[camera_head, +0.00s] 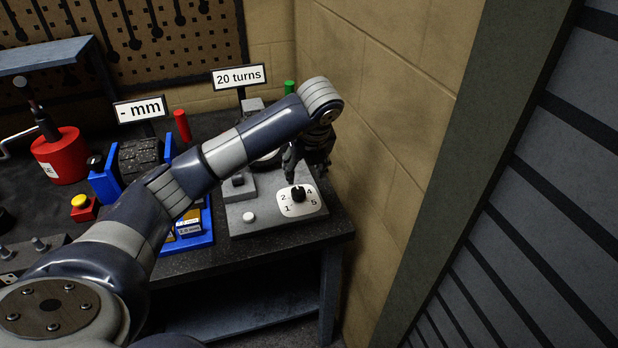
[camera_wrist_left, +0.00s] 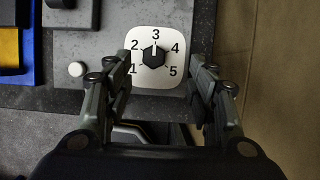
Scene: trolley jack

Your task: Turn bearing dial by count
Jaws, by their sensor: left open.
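A black dial knob (camera_head: 298,194) sits on a white plate (camera_head: 290,208) marked 1 to 5, on a grey base at the right end of the bench. In the left wrist view the knob (camera_wrist_left: 154,56) has a white pointer line toward the 3. My left gripper (camera_head: 297,170) is just behind and above the dial. In the left wrist view its fingers (camera_wrist_left: 165,75) are open, one on each side of the dial plate, with nothing between them gripped. A sign reading "20 turns" (camera_head: 238,77) stands behind. My right gripper is out of view.
A white button (camera_head: 248,217) is on the same grey base, left of the dial. A blue tray (camera_head: 205,228), a red and yellow button (camera_head: 81,206) and a red cylinder (camera_head: 62,157) are further left. A brick wall (camera_head: 385,120) stands close on the right.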

